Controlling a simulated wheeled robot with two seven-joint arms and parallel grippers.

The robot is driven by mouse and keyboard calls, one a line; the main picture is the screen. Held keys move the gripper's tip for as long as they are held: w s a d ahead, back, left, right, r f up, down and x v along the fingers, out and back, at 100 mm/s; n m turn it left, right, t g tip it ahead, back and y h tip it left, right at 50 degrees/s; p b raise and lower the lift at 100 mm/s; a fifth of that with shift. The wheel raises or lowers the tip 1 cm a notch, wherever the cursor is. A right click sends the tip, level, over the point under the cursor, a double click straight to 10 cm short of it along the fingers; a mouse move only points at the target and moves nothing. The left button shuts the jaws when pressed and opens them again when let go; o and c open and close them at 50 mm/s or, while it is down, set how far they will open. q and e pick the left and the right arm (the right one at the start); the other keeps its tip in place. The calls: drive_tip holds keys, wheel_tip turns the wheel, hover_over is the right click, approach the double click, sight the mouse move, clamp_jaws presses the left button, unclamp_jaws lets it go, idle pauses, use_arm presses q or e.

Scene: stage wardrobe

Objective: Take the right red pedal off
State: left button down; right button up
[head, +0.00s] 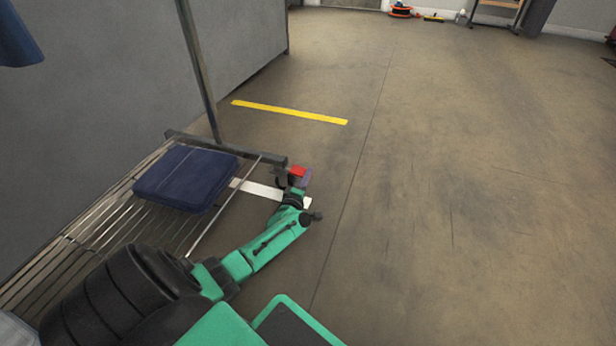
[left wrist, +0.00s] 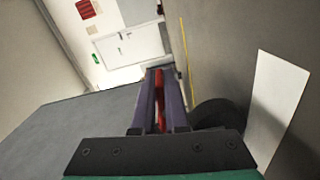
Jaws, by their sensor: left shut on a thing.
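The red pedal (head: 298,171) sits at the near right corner of the rolling rack (head: 229,152), by the caster there. My left gripper (head: 302,179) reaches it from the front. In the left wrist view the purple-grey fingers (left wrist: 160,103) are shut on the red pedal (left wrist: 160,88), which shows as a thin red strip between them. The dark caster wheel (left wrist: 217,113) is just right of the fingers. The fingers hide much of the pedal, and I cannot tell whether it is still joined to the caster. My right gripper is not in view.
A folded dark blue cloth item (head: 186,178) lies on the rack's slatted shelf. A white strip (head: 262,190) lies on the floor under the rack's end, and a yellow strip (head: 290,112) lies beyond. A grey partition stands behind the rack. The floor to the right is clear.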

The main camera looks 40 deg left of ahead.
use_arm(q)
drive_tip(key=shift+s+a+r+n, duration=0.1)
drive_tip(key=shift+r+n, duration=0.15)
drive_tip(key=shift+n, duration=0.95)
drive_tip(key=shift+r+n, duration=0.2)
drive_tip(key=shift+n, duration=1)
drive_tip(key=c, duration=0.9)
unclamp_jaws()
drive_tip(key=shift+r, duration=0.1)
drive_tip(key=shift+c, duration=0.2)
drive_tip(key=p+v, duration=0.6)
drive_tip(key=v, duration=0.8)
drive_tip(key=shift+s, duration=0.25)
